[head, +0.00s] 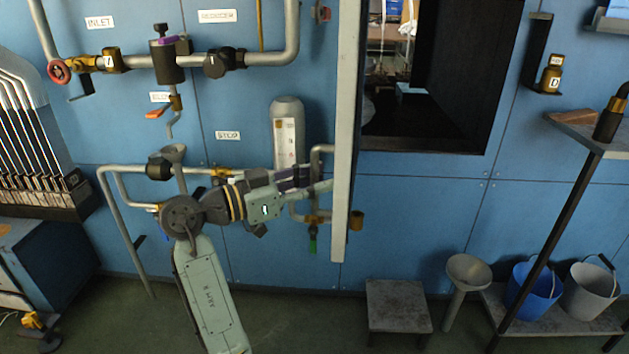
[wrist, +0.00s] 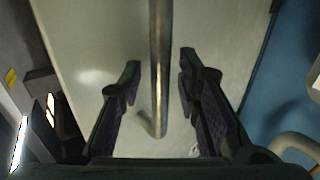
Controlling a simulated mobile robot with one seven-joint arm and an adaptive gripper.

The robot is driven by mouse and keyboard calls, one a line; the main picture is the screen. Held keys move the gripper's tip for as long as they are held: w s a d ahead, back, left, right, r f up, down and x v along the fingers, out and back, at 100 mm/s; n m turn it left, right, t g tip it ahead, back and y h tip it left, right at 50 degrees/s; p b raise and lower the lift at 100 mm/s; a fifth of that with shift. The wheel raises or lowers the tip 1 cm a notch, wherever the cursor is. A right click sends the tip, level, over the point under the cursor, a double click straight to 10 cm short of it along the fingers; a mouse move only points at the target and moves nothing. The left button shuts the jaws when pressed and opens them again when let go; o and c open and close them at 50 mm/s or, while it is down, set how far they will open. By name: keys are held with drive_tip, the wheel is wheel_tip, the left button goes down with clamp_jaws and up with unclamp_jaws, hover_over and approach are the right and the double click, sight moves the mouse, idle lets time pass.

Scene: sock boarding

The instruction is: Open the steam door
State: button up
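The steam door (head: 345,130) is a pale grey panel seen nearly edge-on in the head view, standing out from the blue wall. The dark chamber opening (head: 430,110) is uncovered to its right. In the wrist view the door's pale face (wrist: 90,60) fills the middle. Its handle, a vertical metal bar (wrist: 158,50), runs between the fingers of my gripper (wrist: 160,75). The fingers are apart, one on each side of the bar, with gaps showing. In the head view my gripper (head: 318,187) reaches the door's left side; the door edge hides the bar.
Pipes and valves, including a red handwheel (head: 60,71), and a grey cylinder (head: 288,130) crowd the wall left of the door. A grey stool (head: 397,300), a funnel stand (head: 467,272) and a blue bucket (head: 535,287) stand below at right.

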drive_tip(key=v, duration=1.2)
